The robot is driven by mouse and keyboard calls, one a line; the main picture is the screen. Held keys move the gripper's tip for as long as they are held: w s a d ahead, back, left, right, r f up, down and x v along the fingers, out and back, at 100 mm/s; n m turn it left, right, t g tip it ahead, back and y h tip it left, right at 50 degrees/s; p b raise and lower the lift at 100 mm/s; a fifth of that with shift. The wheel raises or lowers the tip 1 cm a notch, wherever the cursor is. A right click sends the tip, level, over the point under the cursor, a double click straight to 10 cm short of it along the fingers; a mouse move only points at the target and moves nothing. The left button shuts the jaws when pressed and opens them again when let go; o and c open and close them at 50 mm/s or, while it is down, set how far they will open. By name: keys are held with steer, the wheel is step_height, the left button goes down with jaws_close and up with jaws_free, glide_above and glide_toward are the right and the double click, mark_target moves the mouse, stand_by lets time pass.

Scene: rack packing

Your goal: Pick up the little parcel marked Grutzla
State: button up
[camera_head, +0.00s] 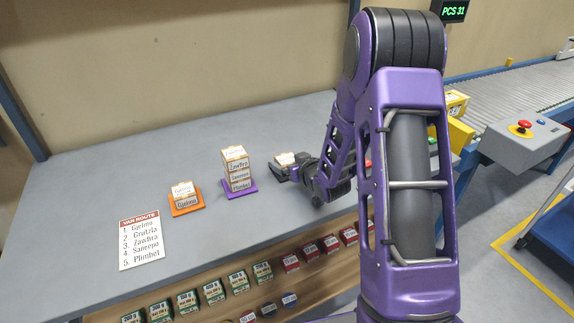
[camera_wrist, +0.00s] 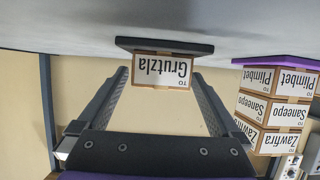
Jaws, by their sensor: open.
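The little parcel marked Grutzla (camera_wrist: 162,70) is a brown box with a white label. It appears upside down in the wrist view, resting on a dark pad (camera_wrist: 125,43). In the head view the parcel (camera_head: 284,158) shows just past my gripper (camera_head: 293,172), which partly hides it. My gripper (camera_wrist: 160,76) is open in the wrist view, one finger on each side of the parcel's outline. Gaps show on both sides, and nothing is held. How far the fingers reach along the parcel is hard to tell.
A stack of parcels marked Zawfra, Saneepo and Plimbet (camera_head: 237,170) stands on a purple pad (camera_head: 240,194), left of my gripper. Farther left, a parcel (camera_head: 186,200) sits on an orange pad (camera_head: 186,210). A van route card (camera_head: 141,240) lies on the grey table (camera_head: 90,190).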

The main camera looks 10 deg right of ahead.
steer(key=shift+w+a+f, duration=0.1)
steer(key=shift+w+f, duration=0.05)
steer(key=shift+w, duration=0.15)
steer(key=c, duration=1.4)
